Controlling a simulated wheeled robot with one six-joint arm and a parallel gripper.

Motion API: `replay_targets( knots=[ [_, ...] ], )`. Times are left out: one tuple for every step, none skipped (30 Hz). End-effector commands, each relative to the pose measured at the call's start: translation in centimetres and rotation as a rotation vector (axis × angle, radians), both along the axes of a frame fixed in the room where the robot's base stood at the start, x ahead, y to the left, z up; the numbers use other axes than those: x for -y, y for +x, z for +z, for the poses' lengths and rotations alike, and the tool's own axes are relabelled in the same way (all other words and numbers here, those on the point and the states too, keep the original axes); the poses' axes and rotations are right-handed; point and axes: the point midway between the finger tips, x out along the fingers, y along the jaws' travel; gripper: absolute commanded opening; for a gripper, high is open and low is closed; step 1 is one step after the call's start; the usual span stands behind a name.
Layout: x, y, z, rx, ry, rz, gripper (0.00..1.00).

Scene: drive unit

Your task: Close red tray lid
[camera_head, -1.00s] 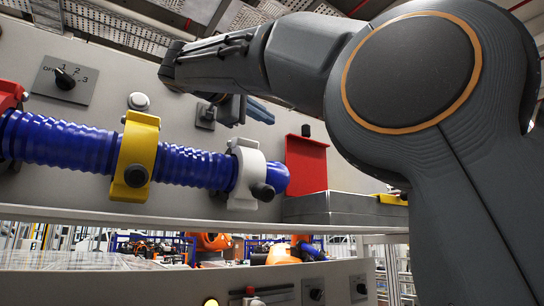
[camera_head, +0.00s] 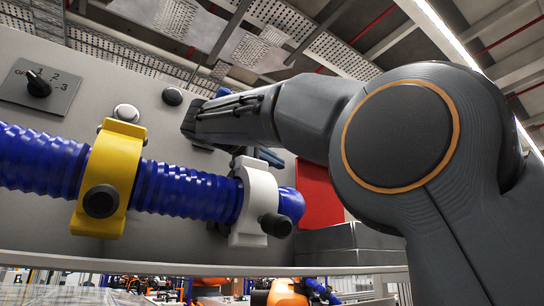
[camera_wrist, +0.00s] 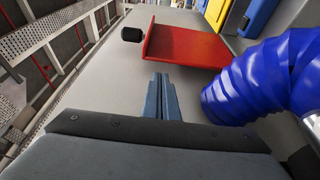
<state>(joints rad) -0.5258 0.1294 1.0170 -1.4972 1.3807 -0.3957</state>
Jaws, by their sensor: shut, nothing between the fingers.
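The red tray lid (camera_head: 320,192) stands up above a grey tray box (camera_head: 350,238) at the right of the panel in the head view, partly hidden by my arm. In the wrist view the red lid (camera_wrist: 187,48) is a flat red plate with a raised edge, ahead of my gripper. A black knob (camera_wrist: 132,34) is beside it. My gripper (camera_wrist: 162,78) is shut and empty, its blue-grey fingers together and pointing toward the lid, apart from it. In the head view my gripper (camera_head: 268,157) is mostly hidden behind my arm.
A blue corrugated hose (camera_head: 185,190) runs across the panel, held by a yellow clamp (camera_head: 108,180) and a white clamp (camera_head: 257,205). In the wrist view the hose (camera_wrist: 265,80) is close at the right. A dial (camera_head: 38,84) is at left.

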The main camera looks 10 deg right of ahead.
Motion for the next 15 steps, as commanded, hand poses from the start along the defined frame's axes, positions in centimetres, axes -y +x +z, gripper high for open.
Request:
replay_targets(
  knots=[
    [0.8, 0.5, 0.2, -0.003, -0.001, -0.003, 0.00],
    [1.2, 0.9, 0.2, -0.003, -0.001, -0.004, 0.00],
    [1.7, 1.4, 0.3, -0.002, -0.001, -0.003, 0.00],
    [2.1, 1.7, 0.3, -0.002, -0.001, -0.003, 0.00],
    [2.4, 1.9, 0.3, -0.001, -0.001, -0.003, 0.00],
    [2.8, 2.3, 0.3, -0.001, -0.001, -0.002, 0.00],
    [3.1, 2.6, 0.3, -0.001, -0.001, -0.002, 0.00],
    [3.3, 2.8, 0.3, -0.002, -0.001, -0.002, 0.00],
    [3.6, 3.1, 0.2, -0.002, -0.001, -0.001, 0.00],
    [3.7, 3.3, 0.2, -0.001, -0.001, 0.000, 0.00],
    [3.9, 3.4, 0.2, -0.002, -0.001, -0.001, 0.00],
    [4.0, 3.6, 0.1, -0.001, 0.000, -0.001, 0.00],
    [4.1, 3.7, 0.1, -0.001, 0.000, -0.001, 0.00],
    [4.2, 3.7, 0.1, -0.001, 0.000, -0.001, 0.00],
    [4.2, 3.8, 0.0, -0.001, 0.000, 0.000, 0.00]
  ],
)
